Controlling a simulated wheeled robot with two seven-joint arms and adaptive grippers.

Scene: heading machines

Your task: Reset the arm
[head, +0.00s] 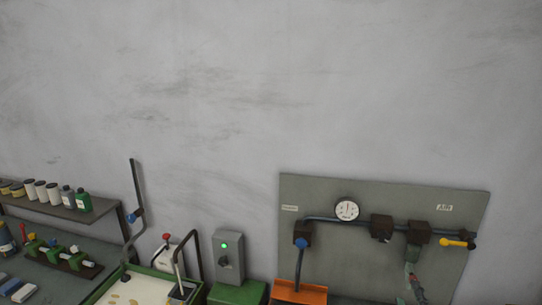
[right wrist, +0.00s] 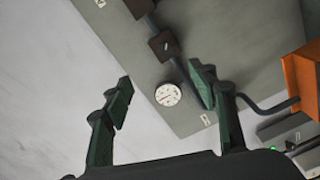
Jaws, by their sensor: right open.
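My right gripper (right wrist: 163,82) shows in the right wrist view. Its two dark fingers with green pads stand wide apart, with nothing between them. Behind the gap are the grey air panel (right wrist: 215,95) and its round white gauge (right wrist: 168,95), apart from the fingers. I cannot make out the right gripper clearly in the head view. My left gripper is in neither view.
In the head view the air panel (head: 330,195) is at lower right, with dark pipes and a yellow handle (head: 453,243). An orange box (head: 300,292), a grey switch box (head: 229,256), a green-rimmed tray (head: 100,291) and a bottle shelf (head: 75,212) line the bottom. The wall above is bare.

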